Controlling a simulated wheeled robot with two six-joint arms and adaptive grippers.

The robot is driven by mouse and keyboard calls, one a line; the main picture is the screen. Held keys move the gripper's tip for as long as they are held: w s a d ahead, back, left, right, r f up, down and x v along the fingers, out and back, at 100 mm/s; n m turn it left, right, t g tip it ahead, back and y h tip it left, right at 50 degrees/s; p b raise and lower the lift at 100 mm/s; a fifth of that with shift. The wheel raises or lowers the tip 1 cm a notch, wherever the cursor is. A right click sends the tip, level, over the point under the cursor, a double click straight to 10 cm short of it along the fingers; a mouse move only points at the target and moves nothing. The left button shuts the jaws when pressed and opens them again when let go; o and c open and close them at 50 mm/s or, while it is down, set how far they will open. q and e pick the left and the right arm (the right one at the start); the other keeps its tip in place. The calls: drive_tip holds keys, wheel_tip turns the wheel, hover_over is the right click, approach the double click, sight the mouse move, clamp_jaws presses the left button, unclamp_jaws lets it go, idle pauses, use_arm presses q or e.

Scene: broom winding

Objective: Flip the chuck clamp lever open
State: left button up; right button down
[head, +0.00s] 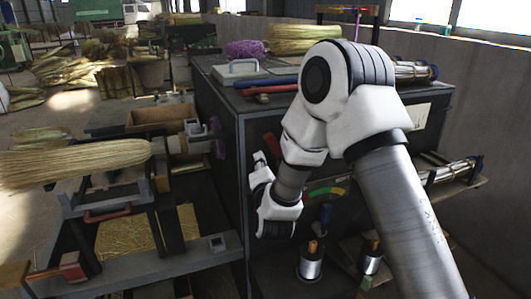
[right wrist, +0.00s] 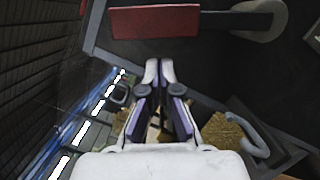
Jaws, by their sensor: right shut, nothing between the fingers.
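My right gripper (head: 259,157) is in front of the dark cabinet's front face, near its left edge. In the right wrist view its fingers (right wrist: 158,66) are together, with nothing between the tips. A lever with a red grip (right wrist: 155,20) and a rounded grey arm (right wrist: 262,20) lies across the top of that view, beyond the fingertips and apart from them. I take it for the clamp lever, but its match in the head view is unclear. A grey chuck-like fitting (head: 194,128) with a purple disc is at the cabinet's left side. My left gripper is out of view.
The dark cabinet (head: 222,115) carries straw, purple cord (head: 245,50) and blue and red bars. A straw broom head (head: 75,162) lies over a stand with a red handle (head: 107,214) at left. Wire spools (head: 311,266) stand low in front. A grey hook (right wrist: 252,135) shows in the wrist view.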

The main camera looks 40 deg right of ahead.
sight(271, 148)
drive_tip(key=shift+s+d+r, duration=0.3)
drive_tip(key=shift+d+r, duration=0.15)
drive_tip(key=shift+d, duration=0.3)
drive_tip(key=shift+s+d+r+m+p, duration=0.15)
drive_tip(key=shift+d+r+m+p, duration=0.6)
drive_tip(key=shift+m+p, duration=0.35)
drive_tip(key=s+d+r+m+g+y+p, duration=0.1)
drive_tip(key=s+d+m+g+p, duration=0.1)
drive_tip(key=d+m+p, duration=0.6)
drive_tip(key=shift+r+m+p, duration=0.3)
drive_tip(key=shift+m+p, duration=0.2)
drive_tip(key=shift+p, duration=0.35)
drive_tip(key=shift+d, duration=0.1)
